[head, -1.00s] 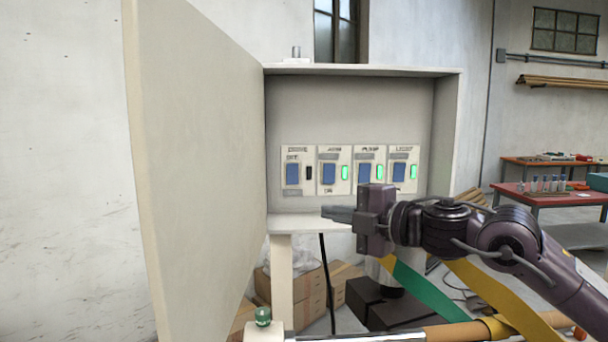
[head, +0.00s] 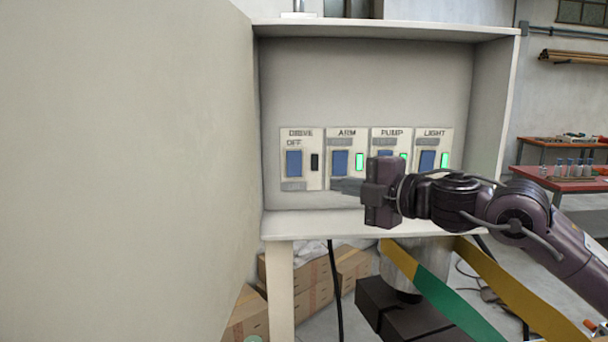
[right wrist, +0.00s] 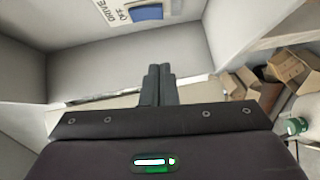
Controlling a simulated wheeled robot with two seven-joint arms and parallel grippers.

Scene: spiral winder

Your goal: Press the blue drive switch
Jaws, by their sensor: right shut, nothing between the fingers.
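The blue drive switch (head: 294,164) is on the leftmost panel, labelled DRIVE and OFF, on the back wall of the open cabinet. The lamp beside it (head: 315,162) is dark. My right gripper (head: 336,185) is shut and empty. In the head view its fingertips show just below and right of the drive switch, over the lower part of the ARM panel. I see no contact with the switch. In the right wrist view the shut fingers (right wrist: 158,72) point toward the cabinet, and part of the drive switch (right wrist: 148,13) shows at the top edge. My left gripper is not in view.
The ARM switch (head: 340,163), PUMP switch and LIGHT switch (head: 427,161) sit to the right with green lamps lit; my gripper partly hides PUMP. The open door (head: 120,170) stands at the left. The cabinet's side wall (head: 492,120) bounds the right.

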